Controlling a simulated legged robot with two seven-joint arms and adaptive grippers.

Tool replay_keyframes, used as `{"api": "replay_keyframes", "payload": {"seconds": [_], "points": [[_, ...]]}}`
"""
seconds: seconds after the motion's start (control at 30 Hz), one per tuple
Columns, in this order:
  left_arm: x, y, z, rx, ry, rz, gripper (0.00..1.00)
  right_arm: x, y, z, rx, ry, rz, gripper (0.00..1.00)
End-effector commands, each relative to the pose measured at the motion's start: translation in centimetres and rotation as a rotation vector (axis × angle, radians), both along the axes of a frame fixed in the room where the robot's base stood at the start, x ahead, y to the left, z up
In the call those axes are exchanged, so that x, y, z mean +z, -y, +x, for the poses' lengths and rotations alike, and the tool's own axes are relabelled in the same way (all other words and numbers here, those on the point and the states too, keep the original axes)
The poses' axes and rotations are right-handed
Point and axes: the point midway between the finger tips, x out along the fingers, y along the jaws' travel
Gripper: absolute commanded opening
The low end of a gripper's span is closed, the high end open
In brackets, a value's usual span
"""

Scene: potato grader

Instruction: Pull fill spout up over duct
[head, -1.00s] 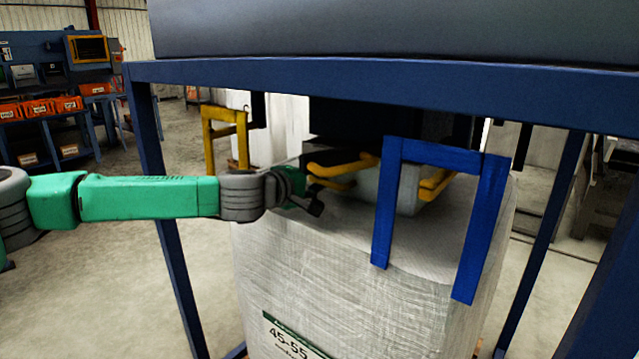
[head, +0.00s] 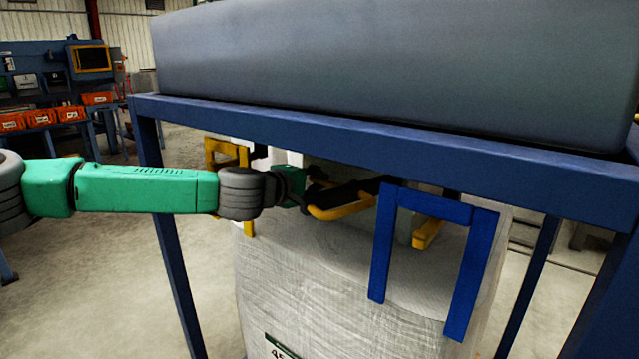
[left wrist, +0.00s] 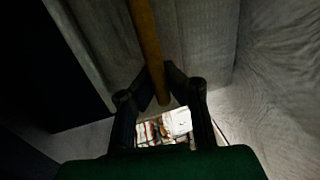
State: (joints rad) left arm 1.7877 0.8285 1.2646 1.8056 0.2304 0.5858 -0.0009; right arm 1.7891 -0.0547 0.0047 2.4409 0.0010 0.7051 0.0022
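My left gripper (head: 315,187) is at the left yellow bar (head: 342,209) beneath the blue frame. In the left wrist view its fingers (left wrist: 160,82) angle inward and close on the yellow bar (left wrist: 146,40). The pale fill spout rises from the bag top; in the left wrist view its grey fabric (left wrist: 190,35) is just beyond the fingers. In the head view most of the spout and the duct is hidden behind the frame beam and the gripper. My right gripper does not show.
A blue frame beam (head: 400,150) crosses above the large white bag (head: 310,270), with a grey housing (head: 400,60) over it. Blue strap loops (head: 430,205) stand at the bag's front right and a yellow loop (head: 228,150) at its back left. A second yellow bar (head: 427,234) is right of the spout.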

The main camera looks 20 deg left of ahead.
Motion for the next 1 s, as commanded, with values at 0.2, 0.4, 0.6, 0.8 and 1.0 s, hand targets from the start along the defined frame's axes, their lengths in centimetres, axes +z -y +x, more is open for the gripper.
{"api": "replay_keyframes", "payload": {"seconds": [0.2, 0.4, 0.6, 0.8, 1.0], "points": [[0.4, 0.0, 0.0, 0.000, 0.006, -0.002, 0.20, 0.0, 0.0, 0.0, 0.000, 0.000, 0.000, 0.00], [0.2, 0.0, 0.1, 0.001, 0.003, -0.001, 0.20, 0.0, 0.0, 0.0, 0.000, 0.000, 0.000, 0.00], [0.1, 0.0, 0.1, 0.001, 0.002, 0.000, 0.20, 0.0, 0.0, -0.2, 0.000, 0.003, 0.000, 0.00], [-1.6, 0.0, 0.1, 0.000, 0.000, -0.002, 0.20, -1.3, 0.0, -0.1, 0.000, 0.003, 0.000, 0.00], [-5.5, 0.0, 0.1, 0.001, -0.002, -0.003, 0.20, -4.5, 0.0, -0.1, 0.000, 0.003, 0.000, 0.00]]}}
